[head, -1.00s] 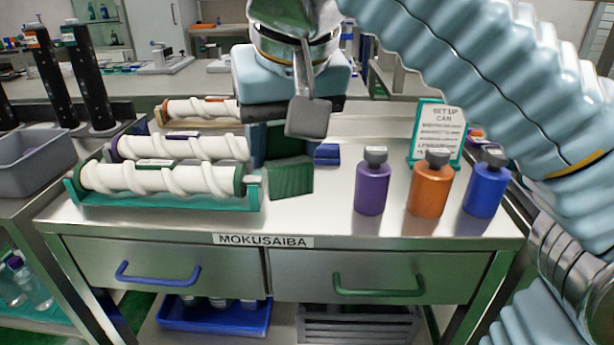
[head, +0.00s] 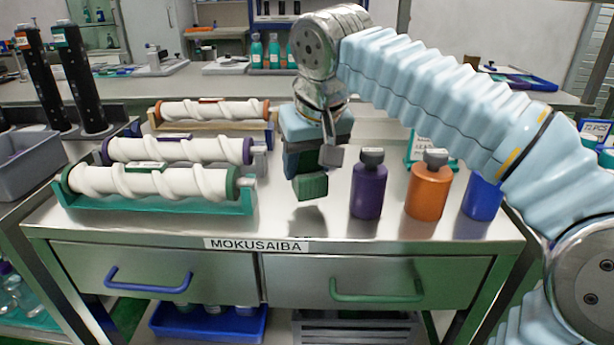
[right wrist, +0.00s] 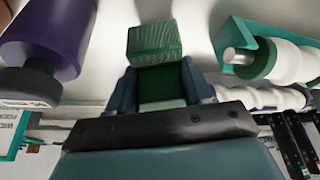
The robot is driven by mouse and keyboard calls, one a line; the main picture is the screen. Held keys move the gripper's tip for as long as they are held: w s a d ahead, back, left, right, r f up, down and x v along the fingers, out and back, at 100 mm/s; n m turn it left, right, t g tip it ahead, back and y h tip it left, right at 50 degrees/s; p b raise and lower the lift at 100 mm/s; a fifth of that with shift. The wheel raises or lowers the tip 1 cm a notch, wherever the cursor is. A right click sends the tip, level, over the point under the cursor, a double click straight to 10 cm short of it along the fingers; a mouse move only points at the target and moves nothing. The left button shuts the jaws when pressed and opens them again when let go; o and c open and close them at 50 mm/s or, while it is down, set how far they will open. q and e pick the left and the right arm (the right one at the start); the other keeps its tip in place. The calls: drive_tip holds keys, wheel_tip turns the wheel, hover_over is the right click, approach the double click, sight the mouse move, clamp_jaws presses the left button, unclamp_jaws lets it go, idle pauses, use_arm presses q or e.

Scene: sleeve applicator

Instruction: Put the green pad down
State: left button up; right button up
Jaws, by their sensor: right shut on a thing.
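The green pad (head: 312,186) is a small dark green block with a ribbed face. My right gripper (head: 304,172) is shut on it and holds it over the steel table, between the green-ended roller and the purple bottle. A shadow lies on the table below the pad, and it looks a little above the surface. In the right wrist view the pad (right wrist: 155,45) sticks out beyond the fingers of my right gripper (right wrist: 163,85). My left gripper is not in view.
Rollers wrapped in white spirals lie on stands at the left; the nearest has a teal stand (head: 150,203). Purple (head: 368,190), orange (head: 428,190) and blue (head: 482,197) bottles stand at the right. The table front (head: 300,228) between them is clear.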

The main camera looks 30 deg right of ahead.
drive_tip(key=shift+s+a+f, duration=0.1)
drive_tip(key=shift+f, duration=1.1)
drive_tip(key=shift+f, duration=0.1)
drive_tip(key=o, duration=0.9)
drive_tip(key=shift+o, duration=0.2)
drive_tip(key=shift+r, duration=0.3)
drive_tip(key=p+v, duration=0.1)
drive_tip(key=v, duration=1)
drive_tip(key=shift+s+r, duration=0.25)
drive_tip(key=shift+r, duration=0.05)
